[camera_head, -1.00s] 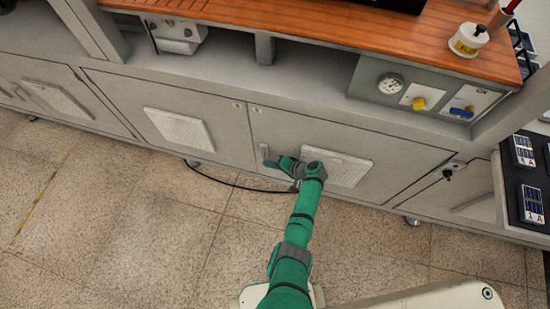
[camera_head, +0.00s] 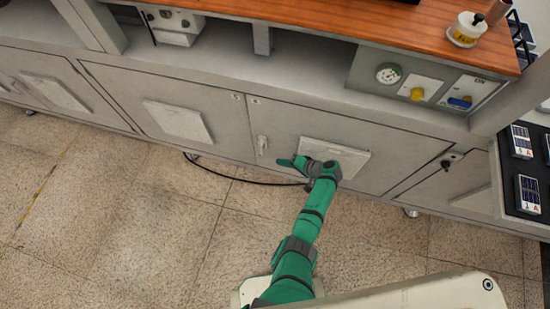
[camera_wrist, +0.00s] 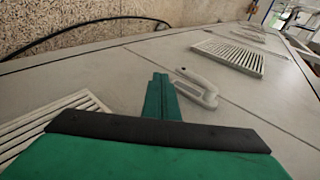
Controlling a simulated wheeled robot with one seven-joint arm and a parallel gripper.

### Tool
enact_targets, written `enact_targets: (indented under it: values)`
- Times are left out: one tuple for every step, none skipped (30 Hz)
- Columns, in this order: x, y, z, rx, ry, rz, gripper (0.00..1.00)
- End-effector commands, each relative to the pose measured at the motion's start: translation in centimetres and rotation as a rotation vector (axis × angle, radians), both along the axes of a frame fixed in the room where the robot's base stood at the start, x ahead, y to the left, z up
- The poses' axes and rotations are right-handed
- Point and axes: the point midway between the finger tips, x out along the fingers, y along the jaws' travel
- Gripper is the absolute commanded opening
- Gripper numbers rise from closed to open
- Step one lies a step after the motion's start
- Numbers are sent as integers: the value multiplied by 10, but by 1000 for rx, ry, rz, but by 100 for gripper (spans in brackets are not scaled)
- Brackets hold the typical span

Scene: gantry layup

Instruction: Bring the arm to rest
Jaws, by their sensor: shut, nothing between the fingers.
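My green arm reaches up from the bottom of the head view toward the grey cabinet front (camera_head: 225,130). My gripper (camera_head: 281,162) is at its end, pointing left, in front of a cabinet door. In the wrist view my gripper (camera_wrist: 161,82) shows its two green fingers closed together with nothing between them. A door handle (camera_wrist: 198,88) lies just beyond and right of the fingertips in that view; the handle also shows in the head view (camera_head: 262,145). I see a gap between gripper and handle in the head view.
A wooden worktop (camera_head: 350,22) runs above the cabinets. Louvred vents (camera_head: 177,120) sit on the doors. A gauge panel (camera_head: 425,85) is at the right, and a black tray (camera_head: 520,190) with small cards stands far right. A black cable (camera_head: 235,179) lies on the open tiled floor.

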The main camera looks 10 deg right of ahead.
Motion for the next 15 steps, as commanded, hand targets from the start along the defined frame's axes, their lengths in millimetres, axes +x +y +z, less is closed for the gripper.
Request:
enact_targets:
  values:
    - [-6, -8, 0, 0, 0, 0, 0]
    - [-9, -13, 0, 0, 0, 0, 0]
    - [-14, -20, 0, -1, 1, 0, 0]
    - [-17, -25, 1, -1, 0, -1, 0]
    - [-20, -31, 1, -1, 0, -3, 0]
    - [-24, -37, 1, 0, 0, -4, 0]
    - [-27, -41, 1, 1, 0, -4, 0]
    - [-30, -45, 1, 1, 0, -5, 0]
    - [-33, -50, 1, -1, 0, -4, 0]
    - [-35, -52, 1, 0, 0, -5, 0]
    - [-37, -55, 1, 0, 0, -5, 0]
    - [-39, -58, 1, 0, 0, -6, 0]
    - [-40, -60, 1, 0, 0, -6, 0]
    - [-41, -61, 1, -1, 0, -6, 0]
    - [-42, -62, 1, 0, 0, -5, 0]
